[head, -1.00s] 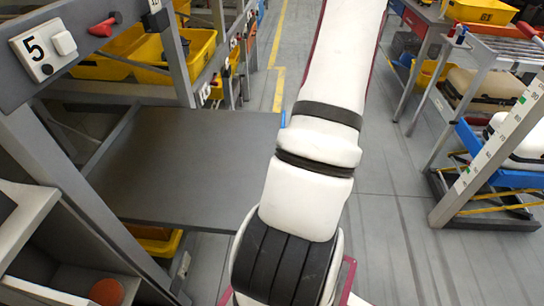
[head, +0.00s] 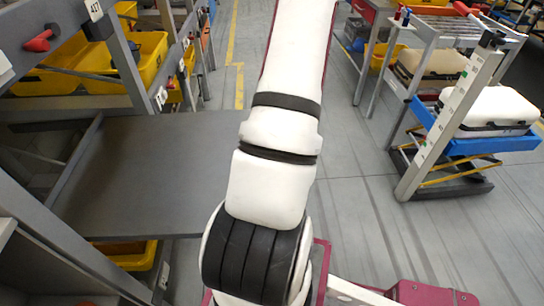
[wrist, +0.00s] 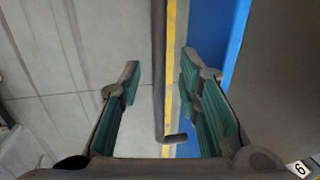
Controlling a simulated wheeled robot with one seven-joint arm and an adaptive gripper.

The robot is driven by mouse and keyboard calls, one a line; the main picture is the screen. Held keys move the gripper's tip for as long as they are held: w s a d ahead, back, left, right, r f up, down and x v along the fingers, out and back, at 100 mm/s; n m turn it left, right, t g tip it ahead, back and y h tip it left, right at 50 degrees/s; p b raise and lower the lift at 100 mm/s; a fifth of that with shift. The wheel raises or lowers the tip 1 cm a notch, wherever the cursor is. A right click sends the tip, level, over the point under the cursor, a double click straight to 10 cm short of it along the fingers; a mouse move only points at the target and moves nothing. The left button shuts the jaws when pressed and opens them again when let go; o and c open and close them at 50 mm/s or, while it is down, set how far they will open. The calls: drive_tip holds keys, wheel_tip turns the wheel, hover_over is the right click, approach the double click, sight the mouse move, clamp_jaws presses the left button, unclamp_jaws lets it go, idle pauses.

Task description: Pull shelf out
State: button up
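The shelf (head: 150,175) is a flat grey board at the left in the head view, sticking out of the rack into the aisle. My arm covers its right edge there. In the wrist view my gripper (wrist: 160,85) is open, with green pads on both fingers. A dark bar (wrist: 158,75) with a bent lower end shows in the gap between the fingers. A yellow strip and a blue band (wrist: 228,30) run beside it, and a grey surface lies to the right. I cannot tell whether either finger touches the bar. The head view does not show my fingers.
Yellow bins (head: 80,65) stand in the rack behind the shelf, and another yellow bin (head: 130,256) sits below it. To the right, a blue lift platform (head: 470,145) carries a white case (head: 490,107). Grey floor (head: 350,180) lies open between.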

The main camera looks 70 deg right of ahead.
drive_tip(key=shift+r, duration=0.15)
wheel_tip(320, 180, up, 12)
drive_tip(key=s, duration=0.2)
drive_tip(key=shift+d+f, duration=0.25)
drive_tip(key=shift+d, duration=0.1)
idle(0.4)
drive_tip(key=w+a+r+n+h+p, duration=0.1)
drive_tip(key=w+a+r+n+p, duration=0.45)
drive_tip(key=w+a+r, duration=1.2)
drive_tip(key=s+a+r+n, duration=0.2)
drive_tip(key=s+a+r, duration=0.1)
drive_tip(key=a, duration=0.4)
drive_tip(key=s+a+r+n+t+p, duration=0.1)
drive_tip(key=s+a+r+n, duration=0.2)
drive_tip(key=a, duration=0.5)
drive_tip(key=s+a+r+n+t, duration=0.1)
drive_tip(key=s+a+r+n, duration=0.2)
drive_tip(key=a+r, duration=0.2)
drive_tip(key=a, duration=0.3)
drive_tip(key=shift+s, duration=0.3)
